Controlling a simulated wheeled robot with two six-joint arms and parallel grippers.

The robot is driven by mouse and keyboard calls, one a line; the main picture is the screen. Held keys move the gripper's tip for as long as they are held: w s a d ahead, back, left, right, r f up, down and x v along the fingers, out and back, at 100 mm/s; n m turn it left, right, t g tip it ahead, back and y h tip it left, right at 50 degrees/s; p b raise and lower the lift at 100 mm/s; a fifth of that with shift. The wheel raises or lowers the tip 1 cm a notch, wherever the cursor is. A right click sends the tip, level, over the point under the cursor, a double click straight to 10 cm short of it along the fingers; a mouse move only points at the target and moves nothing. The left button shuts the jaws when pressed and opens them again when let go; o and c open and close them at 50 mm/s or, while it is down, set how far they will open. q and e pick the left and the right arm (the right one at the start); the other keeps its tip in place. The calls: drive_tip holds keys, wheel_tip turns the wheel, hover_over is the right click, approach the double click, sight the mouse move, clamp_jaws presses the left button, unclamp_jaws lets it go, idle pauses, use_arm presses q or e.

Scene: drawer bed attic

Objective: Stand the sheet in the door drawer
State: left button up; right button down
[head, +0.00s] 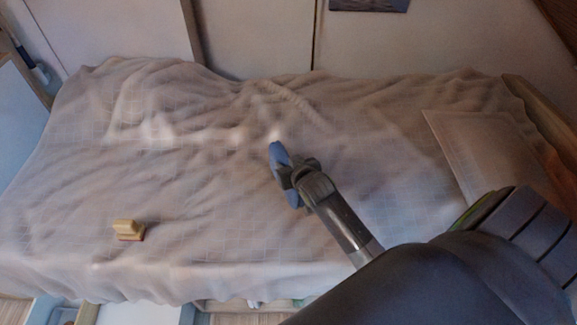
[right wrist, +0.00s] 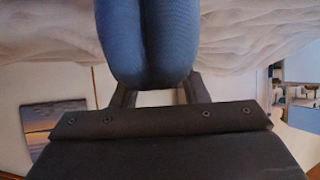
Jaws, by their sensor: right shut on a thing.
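My right gripper (head: 292,174) is shut on a blue folded sheet (head: 278,154) and holds it over the middle of the bed. In the right wrist view the sheet (right wrist: 148,40) is a thick rounded fold, with my dark gripper fingers (right wrist: 150,92) at either side of it. I cannot tell its clearance above the bed. Low at the front of the bed, an open drawer (head: 205,306) shows only in part, with something white in it. I cannot tell whether it is the door drawer. My left gripper is not in view.
A rumpled pale cover (head: 200,230) spreads over the bed. A yellow brush-like object (head: 128,230) lies on it near the front left. A pillow (head: 490,150) lies at the right end. A wall (head: 260,40) closes the back, with a picture (head: 369,4) on it.

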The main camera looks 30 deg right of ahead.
drive_tip(key=shift+f, duration=0.15)
drive_tip(key=shift+f, duration=0.15)
drive_tip(key=c, duration=0.8)
unclamp_jaws()
drive_tip(key=shift+c, duration=0.2)
